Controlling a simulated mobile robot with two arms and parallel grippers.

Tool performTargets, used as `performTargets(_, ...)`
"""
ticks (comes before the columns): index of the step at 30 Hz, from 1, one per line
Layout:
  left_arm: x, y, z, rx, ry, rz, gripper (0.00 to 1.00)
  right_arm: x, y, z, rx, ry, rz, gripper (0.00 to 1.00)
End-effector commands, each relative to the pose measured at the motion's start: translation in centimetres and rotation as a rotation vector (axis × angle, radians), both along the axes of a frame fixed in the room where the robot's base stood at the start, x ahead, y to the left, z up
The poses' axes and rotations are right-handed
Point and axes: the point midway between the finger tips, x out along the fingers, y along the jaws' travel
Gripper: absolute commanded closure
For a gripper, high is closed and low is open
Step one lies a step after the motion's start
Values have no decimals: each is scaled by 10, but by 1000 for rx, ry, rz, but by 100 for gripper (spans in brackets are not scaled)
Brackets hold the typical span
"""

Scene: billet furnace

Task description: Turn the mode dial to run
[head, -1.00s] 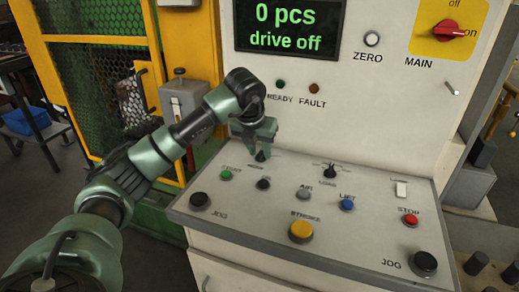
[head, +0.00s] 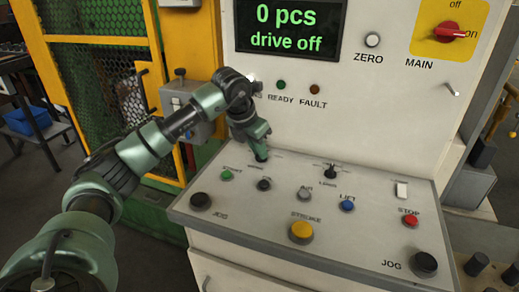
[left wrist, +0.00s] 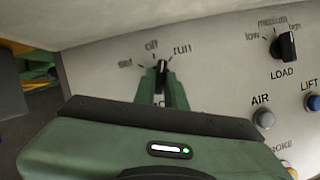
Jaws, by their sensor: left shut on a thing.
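The mode dial (left wrist: 162,68) is a small black knob on the sloped control panel (head: 270,205), with the labels set, off and run around it. In the left wrist view its pale mark points up, between off and run; I cannot tell its exact setting. My left gripper (head: 262,153) is shut on the dial. Its two green fingers (left wrist: 162,88) stand on either side of the knob in the left wrist view. In the head view the fingers mostly hide the dial. My right gripper is in neither view.
Close by are the load dial (head: 330,171), a green button (head: 227,175) and a black knob (head: 264,184). The blue lift button (head: 347,205), yellow stroke button (head: 301,231) and red stop button (head: 410,220) lie further right. The display (head: 290,28) reads "0 pcs, drive off".

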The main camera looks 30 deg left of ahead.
Motion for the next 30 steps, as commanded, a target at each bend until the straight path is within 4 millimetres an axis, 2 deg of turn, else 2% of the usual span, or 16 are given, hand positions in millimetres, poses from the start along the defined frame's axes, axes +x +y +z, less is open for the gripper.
performTargets(15, 2, 4, 2, 0, -2, -340, 100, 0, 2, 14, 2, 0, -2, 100)
performTargets(30, 2, 5, 2, 1, -4, -409, 100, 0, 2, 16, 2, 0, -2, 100)
